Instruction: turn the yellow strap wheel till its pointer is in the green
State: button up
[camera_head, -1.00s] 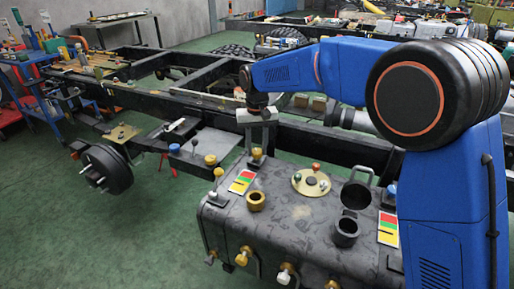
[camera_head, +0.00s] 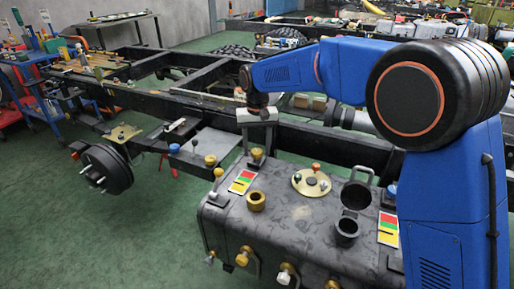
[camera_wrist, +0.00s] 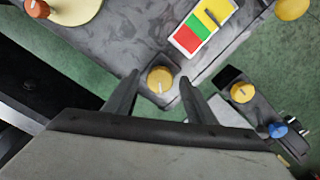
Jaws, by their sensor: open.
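A round yellow knob (camera_wrist: 160,79) with a pale line across its top sits near the corner of the grey tank. It lies between the two fingers of my gripper (camera_wrist: 160,85) in the wrist view. The fingers are apart; I cannot tell whether they touch it. In the head view the knob (camera_head: 257,154) is just below my gripper (camera_head: 257,146). A colour strip (camera_wrist: 203,27) with red, green and yellow fields lies beside it, with a thin dark pointer over the yellow field. The strip also shows on the tank in the head view (camera_head: 242,182).
Another yellow knob (camera_head: 218,172) stands at the tank's left edge. The tank top (camera_head: 290,212) holds a brass ring, a round plate and an open filler. The chassis rail (camera_head: 320,146) runs behind.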

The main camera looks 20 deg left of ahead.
aim_at(257, 151)
notch_tip(257, 151, up, 17)
jog(key=shift+r, duration=0.2)
dwell(0.4)
dwell(0.4)
